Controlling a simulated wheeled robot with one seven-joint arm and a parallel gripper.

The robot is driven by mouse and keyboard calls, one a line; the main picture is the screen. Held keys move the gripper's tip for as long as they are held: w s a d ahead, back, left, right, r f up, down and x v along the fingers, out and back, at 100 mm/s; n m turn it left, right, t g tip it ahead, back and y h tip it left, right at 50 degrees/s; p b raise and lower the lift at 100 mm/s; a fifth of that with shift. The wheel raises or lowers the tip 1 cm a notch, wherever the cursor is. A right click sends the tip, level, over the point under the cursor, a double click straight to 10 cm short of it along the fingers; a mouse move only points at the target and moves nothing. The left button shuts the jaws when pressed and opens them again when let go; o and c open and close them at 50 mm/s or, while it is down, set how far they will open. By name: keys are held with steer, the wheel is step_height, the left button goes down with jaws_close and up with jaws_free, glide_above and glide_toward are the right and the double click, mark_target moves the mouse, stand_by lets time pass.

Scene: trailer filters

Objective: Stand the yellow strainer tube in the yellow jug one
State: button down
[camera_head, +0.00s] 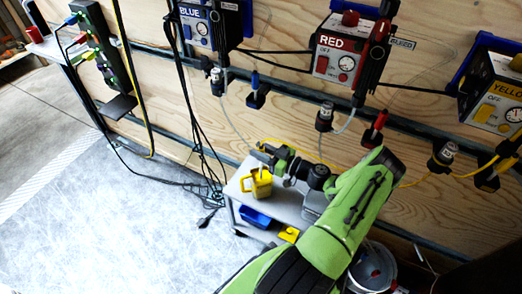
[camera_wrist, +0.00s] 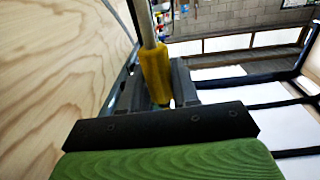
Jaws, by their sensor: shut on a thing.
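The yellow jug (camera_head: 258,185) stands upright on a small light grey cart (camera_head: 285,203) in the head view, its handle to the left. My gripper (camera_head: 270,153) is above the jug, close to the wooden wall. In the wrist view my gripper (camera_wrist: 156,88) is shut on the yellow strainer tube (camera_wrist: 155,70), around its yellow part. A pale shaft continues from the yellow part toward the top of that view. The tube's far end is hidden behind the gripper's dark body. In the head view the tube is too small to make out clearly.
Blue (camera_head: 200,30), red (camera_head: 340,55) and yellow (camera_head: 497,95) labelled boxes hang on the wall with hoses and cables. A blue bin (camera_head: 255,217) and a yellow item (camera_head: 289,234) sit on the cart's lower level. A bucket (camera_head: 372,270) stands at right.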

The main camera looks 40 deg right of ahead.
steer(key=shift+f, duration=0.95)
stand_by(0.5)
steer(key=c, duration=0.8)
jaws_free()
steer(key=shift+o, duration=0.2)
step_height(320, 180, up, 10)
steer(key=p, duration=0.3)
steer(key=shift+p, duration=0.35)
steer(key=shift+a, duration=0.1)
